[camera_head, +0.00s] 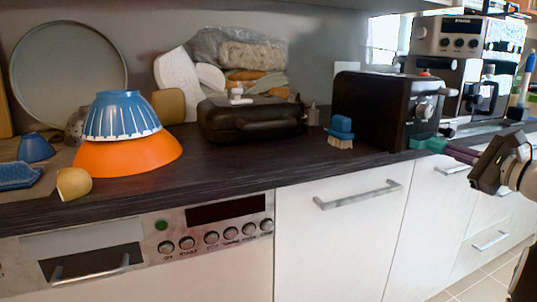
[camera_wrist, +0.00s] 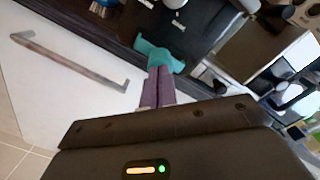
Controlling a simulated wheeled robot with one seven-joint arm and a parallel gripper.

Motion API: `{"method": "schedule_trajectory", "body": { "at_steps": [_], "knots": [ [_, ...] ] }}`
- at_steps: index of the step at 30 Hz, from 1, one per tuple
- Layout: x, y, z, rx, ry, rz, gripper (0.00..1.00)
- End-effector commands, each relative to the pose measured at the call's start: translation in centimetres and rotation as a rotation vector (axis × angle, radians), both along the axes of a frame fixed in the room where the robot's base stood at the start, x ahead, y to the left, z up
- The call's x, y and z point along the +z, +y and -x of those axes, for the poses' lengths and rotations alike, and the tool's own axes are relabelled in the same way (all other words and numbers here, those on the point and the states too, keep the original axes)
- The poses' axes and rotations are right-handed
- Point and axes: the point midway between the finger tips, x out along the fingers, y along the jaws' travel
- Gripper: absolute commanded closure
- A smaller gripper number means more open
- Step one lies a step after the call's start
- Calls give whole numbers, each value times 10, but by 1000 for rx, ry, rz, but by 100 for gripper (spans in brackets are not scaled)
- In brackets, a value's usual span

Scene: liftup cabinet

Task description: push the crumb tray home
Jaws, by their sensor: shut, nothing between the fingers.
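The black toaster (camera_head: 375,108) stands near the counter's front edge, right of centre in the head view. A teal crumb tray (camera_head: 430,145) sticks out at the foot of its right-hand side. In the wrist view the tray (camera_wrist: 158,55) lies straight ahead of my fingertips, with the dark toaster (camera_wrist: 185,20) beyond it. My gripper (camera_head: 450,150) has purple fingers, shut together and empty. In the wrist view its fingertips (camera_wrist: 159,70) are at the tray's outer edge; they look in contact, but a small gap cannot be ruled out. How deep the tray sits inside is hidden.
A coffee machine (camera_head: 465,70) stands right of the toaster. A blue brush (camera_head: 340,130) is at the toaster's left. White cabinet fronts with a bar handle (camera_head: 358,195) lie below the counter edge. Bowls (camera_head: 125,140) and a black case (camera_head: 248,120) stand further left.

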Motion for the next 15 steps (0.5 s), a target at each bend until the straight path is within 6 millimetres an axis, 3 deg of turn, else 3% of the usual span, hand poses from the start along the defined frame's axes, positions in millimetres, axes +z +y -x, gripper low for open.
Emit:
{"method": "schedule_trajectory", "body": {
  "at_steps": [15],
  "knots": [
    [0, 6, -12, 1, 1, 0, 100]
  ]
}}
